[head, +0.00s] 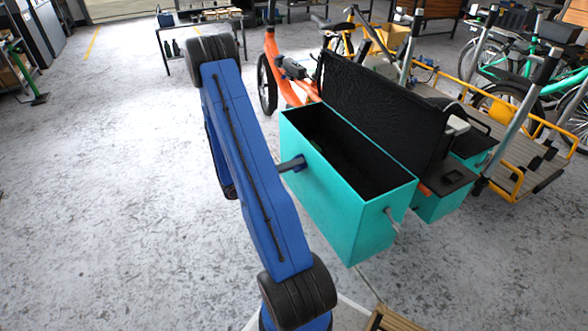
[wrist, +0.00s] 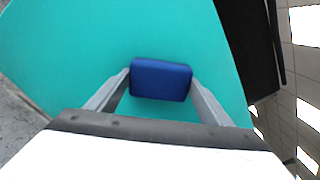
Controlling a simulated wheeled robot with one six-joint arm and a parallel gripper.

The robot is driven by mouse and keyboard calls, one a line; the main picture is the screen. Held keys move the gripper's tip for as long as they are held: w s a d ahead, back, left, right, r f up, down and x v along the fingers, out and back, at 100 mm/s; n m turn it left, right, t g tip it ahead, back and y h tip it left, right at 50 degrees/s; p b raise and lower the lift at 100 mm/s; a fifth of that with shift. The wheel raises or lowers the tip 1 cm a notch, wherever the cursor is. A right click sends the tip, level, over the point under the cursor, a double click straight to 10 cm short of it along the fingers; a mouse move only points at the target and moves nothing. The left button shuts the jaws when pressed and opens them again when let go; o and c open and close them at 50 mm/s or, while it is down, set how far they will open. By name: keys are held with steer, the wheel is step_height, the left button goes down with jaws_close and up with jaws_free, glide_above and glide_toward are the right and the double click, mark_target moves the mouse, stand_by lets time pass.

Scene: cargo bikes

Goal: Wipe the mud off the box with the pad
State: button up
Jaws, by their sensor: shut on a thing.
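The box (head: 345,205) is a turquoise cargo box with a dark interior, its black lid (head: 385,115) standing open at the far side. Its turquoise wall fills most of the wrist view (wrist: 75,50). My gripper (wrist: 160,77) is shut on the blue pad (wrist: 160,88), one grey finger on each side. The pad is in front of the wall, at or very close to it; I cannot tell whether it touches. I see no mud on the visible turquoise surfaces.
A thin rod (head: 391,222) sticks out of the box's near end. An orange bike frame (head: 283,68) stands behind the box, and a yellow-railed cargo bike (head: 510,145) to its right. The concrete floor (head: 110,190) on the left is clear.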

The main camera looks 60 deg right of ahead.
steer(key=shift+w+d, duration=0.25)
steer(key=shift+w, duration=0.15)
steer(key=shift+v, duration=2.95)
steer(key=shift+a, duration=0.1)
steer(key=shift+v, duration=1.4)
steer(key=shift+w, duration=0.1)
